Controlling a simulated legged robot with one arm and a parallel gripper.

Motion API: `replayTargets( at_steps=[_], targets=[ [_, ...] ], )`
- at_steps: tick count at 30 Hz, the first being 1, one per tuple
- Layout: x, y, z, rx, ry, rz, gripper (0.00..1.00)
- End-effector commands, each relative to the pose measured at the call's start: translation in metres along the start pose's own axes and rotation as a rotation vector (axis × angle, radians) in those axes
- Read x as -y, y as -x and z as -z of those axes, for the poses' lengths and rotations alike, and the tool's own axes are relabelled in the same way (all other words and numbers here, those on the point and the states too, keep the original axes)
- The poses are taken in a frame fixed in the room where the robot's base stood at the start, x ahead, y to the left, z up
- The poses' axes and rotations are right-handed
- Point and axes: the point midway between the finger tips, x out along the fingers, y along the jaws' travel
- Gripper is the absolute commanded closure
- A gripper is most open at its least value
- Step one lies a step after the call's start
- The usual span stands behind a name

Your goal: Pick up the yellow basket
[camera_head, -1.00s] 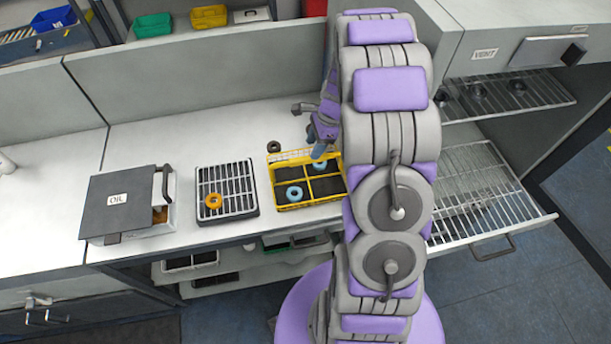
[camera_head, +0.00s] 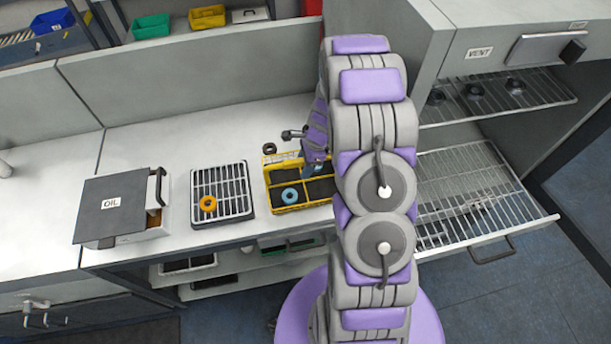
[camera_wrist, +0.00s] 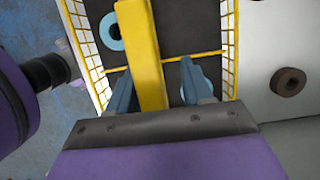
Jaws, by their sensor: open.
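The yellow basket (camera_head: 303,207) stands on the counter, with wire sides and divided compartments. A blue ring (camera_head: 290,195) lies in it. In the wrist view the basket's yellow bar (camera_wrist: 140,45) passes between the two blue fingers of my gripper (camera_wrist: 157,66). The fingers are apart, and a gap shows between the bar and the right finger. The blue ring (camera_wrist: 112,31) also shows at upper left there. In the head view my gripper (camera_head: 315,168) is over the basket's right part; my arm hides the basket's right end.
A dark ring (camera_head: 269,149) lies on the counter behind the basket. A black rack (camera_head: 221,184) with an orange ring (camera_head: 208,204) and an OIL fryer (camera_head: 121,206) stand to the left. An open wire drawer (camera_head: 465,190) is at right.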

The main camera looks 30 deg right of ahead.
Motion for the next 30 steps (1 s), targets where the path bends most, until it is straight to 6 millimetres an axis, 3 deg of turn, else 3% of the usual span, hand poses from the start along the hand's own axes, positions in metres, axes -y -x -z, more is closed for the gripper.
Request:
replayTargets(
  at_steps=[7, 19, 27, 30],
  targets=[
    [-0.002, 0.0, -0.008, -0.006, 0.004, 0.0, 0.5],
    [0.001, -0.003, 0.003, 0.003, 0.002, -0.001, 0.5],
    [-0.001, -0.004, -0.002, -0.001, 0.003, -0.001, 0.5],
    [-0.002, -0.005, -0.004, -0.004, 0.003, 0.0, 0.6]
  ],
)
